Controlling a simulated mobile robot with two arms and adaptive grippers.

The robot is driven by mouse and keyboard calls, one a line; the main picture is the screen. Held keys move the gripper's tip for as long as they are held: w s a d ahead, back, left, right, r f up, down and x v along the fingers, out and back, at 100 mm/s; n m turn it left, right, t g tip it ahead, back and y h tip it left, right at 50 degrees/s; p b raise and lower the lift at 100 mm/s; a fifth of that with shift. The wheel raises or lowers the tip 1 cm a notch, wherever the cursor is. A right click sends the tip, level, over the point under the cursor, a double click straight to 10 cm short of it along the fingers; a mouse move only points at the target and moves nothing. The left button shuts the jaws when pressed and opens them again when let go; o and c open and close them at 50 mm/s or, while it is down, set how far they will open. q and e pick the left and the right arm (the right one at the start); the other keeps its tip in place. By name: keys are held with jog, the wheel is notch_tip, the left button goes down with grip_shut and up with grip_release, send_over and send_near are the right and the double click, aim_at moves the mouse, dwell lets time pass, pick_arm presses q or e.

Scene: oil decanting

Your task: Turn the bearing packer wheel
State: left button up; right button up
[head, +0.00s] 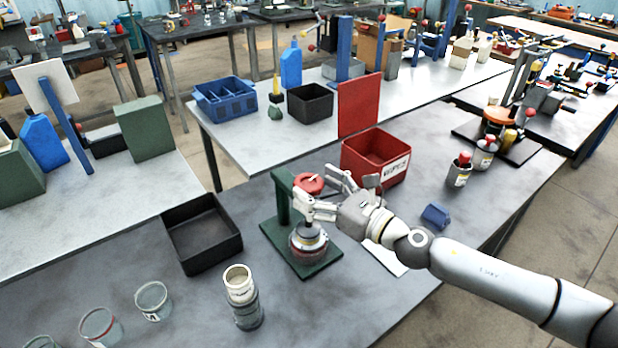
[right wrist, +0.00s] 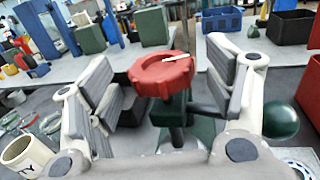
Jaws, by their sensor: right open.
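The bearing packer (head: 293,240) stands on a dark green base plate with a green upright. Its red wheel (head: 309,183) is at the top of the upright. In the right wrist view the red wheel (right wrist: 162,74) has a scalloped rim and a pale mark on its top. My right gripper (head: 322,195) reaches in from the right at the wheel. Its open fingers (right wrist: 168,90) are spread on both sides of the wheel, with gaps visible. A metal bearing cup with a red lower ring (head: 309,250) sits on the base under the fingers. My left gripper is not in view.
A black tray (head: 201,238) lies left of the packer. A pale canister (head: 242,300) and several glass jars (head: 153,301) stand in front. A blue object (head: 435,216) lies to the right.

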jog(key=shift+x, duration=1.35)
jog(key=c, duration=1)
jog(key=shift+c, duration=0.2)
jog(key=shift+p, duration=0.35)
